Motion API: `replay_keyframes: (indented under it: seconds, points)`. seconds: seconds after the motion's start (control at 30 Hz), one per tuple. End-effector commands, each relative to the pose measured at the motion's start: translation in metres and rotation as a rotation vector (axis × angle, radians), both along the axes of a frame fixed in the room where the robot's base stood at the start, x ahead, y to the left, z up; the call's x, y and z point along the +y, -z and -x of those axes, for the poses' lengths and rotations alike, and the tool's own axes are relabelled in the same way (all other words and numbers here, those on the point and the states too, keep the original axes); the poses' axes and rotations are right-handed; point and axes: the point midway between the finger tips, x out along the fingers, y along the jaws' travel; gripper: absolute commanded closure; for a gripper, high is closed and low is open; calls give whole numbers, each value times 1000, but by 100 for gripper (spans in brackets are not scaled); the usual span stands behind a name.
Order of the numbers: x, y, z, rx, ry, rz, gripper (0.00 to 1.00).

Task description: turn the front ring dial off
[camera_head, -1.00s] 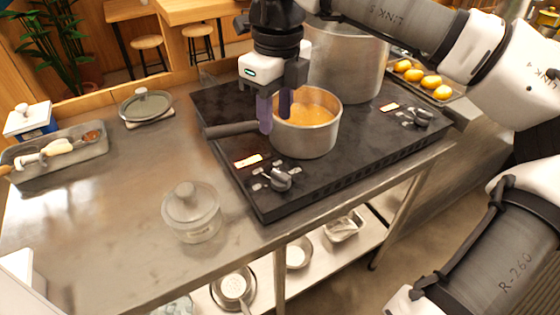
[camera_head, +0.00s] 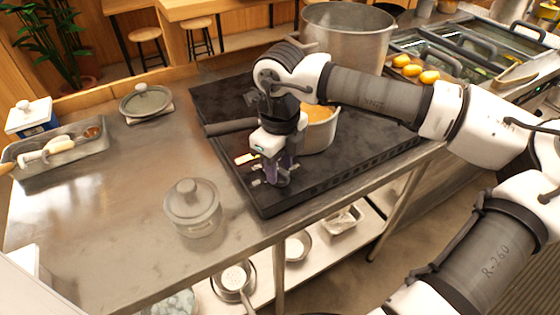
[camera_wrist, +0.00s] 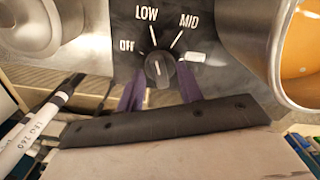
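The front ring dial (camera_wrist: 158,70) is a dark round knob on the stove's front panel, with OFF, LOW and MID marked around it. Its white mark points roughly upward in the wrist view, near LOW and MID rather than at OFF. My gripper (camera_wrist: 160,92) is open, with one purple finger on each side of the dial. A gap shows beside the left finger; I cannot tell whether the right finger touches. In the head view my gripper (camera_head: 278,177) is low over the stove's front corner and mostly hides the dial.
The black stove (camera_head: 222,98) carries a saucepan (camera_head: 320,140) of orange food, its handle pointing left, and a large pot (camera_head: 345,40) behind. A lidded glass jar (camera_head: 191,210) stands left of the stove's front corner.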

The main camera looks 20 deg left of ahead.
Motion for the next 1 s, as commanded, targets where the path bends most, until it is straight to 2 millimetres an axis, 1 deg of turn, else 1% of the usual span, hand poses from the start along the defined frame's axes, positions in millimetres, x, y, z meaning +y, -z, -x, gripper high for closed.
replay_keyframes:
  seconds: [0.23, 0.27, 0.5, 0.53, 0.8, 1.0]
  points:
    - [0, 1, 0, 0, 0, 0, 64]
    - [0, 1, 0, 0, 0, 0, 66]
    - [0, 1, 0, 0, 0, 0, 98]
    - [0, 1, 0, 0, 0, 0, 100]
    - [0, 2, 0, 0, -15, 0, 100]
    - [0, 4, 0, -1, -93, 2, 100]
